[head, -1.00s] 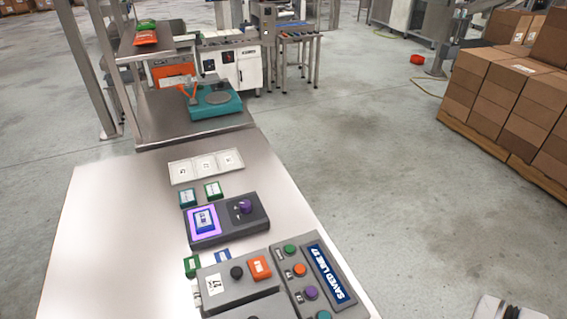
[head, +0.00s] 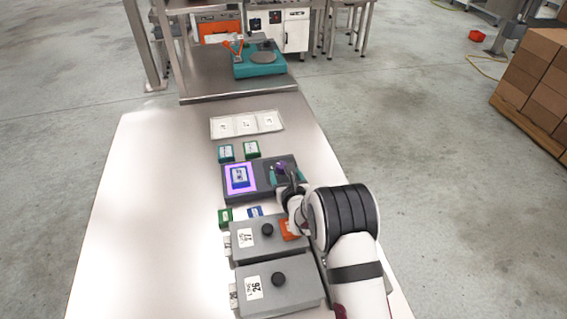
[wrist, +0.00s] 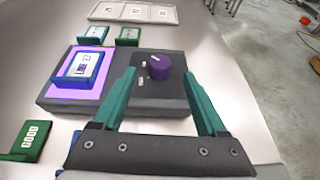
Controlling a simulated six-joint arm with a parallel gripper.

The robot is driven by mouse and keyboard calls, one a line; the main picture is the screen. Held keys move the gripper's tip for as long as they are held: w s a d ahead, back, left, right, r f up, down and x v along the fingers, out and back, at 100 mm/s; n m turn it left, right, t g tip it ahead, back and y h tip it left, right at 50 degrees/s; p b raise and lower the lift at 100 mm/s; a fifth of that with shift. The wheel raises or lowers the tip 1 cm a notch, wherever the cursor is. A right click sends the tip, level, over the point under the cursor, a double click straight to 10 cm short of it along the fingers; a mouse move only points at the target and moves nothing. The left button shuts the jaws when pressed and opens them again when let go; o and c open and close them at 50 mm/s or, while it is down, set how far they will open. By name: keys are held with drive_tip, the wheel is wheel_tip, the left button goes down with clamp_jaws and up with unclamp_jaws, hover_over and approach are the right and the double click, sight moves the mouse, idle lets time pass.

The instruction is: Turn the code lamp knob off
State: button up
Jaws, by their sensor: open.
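The code lamp (head: 262,190) is a dark grey box with a lit purple panel on its left and a purple knob (head: 281,168) on its right. In the wrist view the knob (wrist: 160,68) carries a pale mark toward its upper left, and two small white labels sit left of it. My gripper (wrist: 161,77) is open, its two teal fingers spread to either side of the knob in the picture. In the head view my gripper (head: 284,176) is over the right part of the box. I cannot tell whether a finger touches the knob.
A blue block (wrist: 83,68) with a white label lies on the lit panel. Green-edged blocks (wrist: 128,36) and a white three-part tray (head: 247,124) lie behind. Grey boxes with black knobs (head: 267,229) stand in front. The table's left side (head: 150,200) is clear.

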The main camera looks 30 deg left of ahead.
sight(282, 166)
drive_tip(key=x, duration=0.7)
drive_tip(key=shift+w, duration=0.1)
clamp_jaws()
